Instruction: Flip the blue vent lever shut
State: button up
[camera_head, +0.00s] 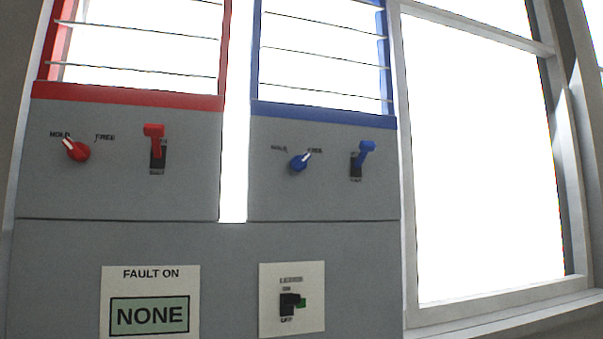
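The blue vent lever (366,153) is on the grey panel (325,190) under the blue-framed louvre vent (323,109). Its handle points up and a little to the right, over a dark slot with small labels too blurred to read surely. Left of it is a blue knob (299,163) with its white pointer turned toward FREE. The slats of the blue vent look thin and edge-on, with bright light between them. My gripper is not in view.
A red-framed vent (130,96) has a red knob (76,149), pointer toward HOLD, and a raised red lever (156,139). Below are a FAULT ON sign reading NONE (150,315) and a LEDGE-like switch plate (313,320). A window (485,150) stands right.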

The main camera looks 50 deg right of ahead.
aim_at(366, 146)
jog(key=z, duration=1.95)
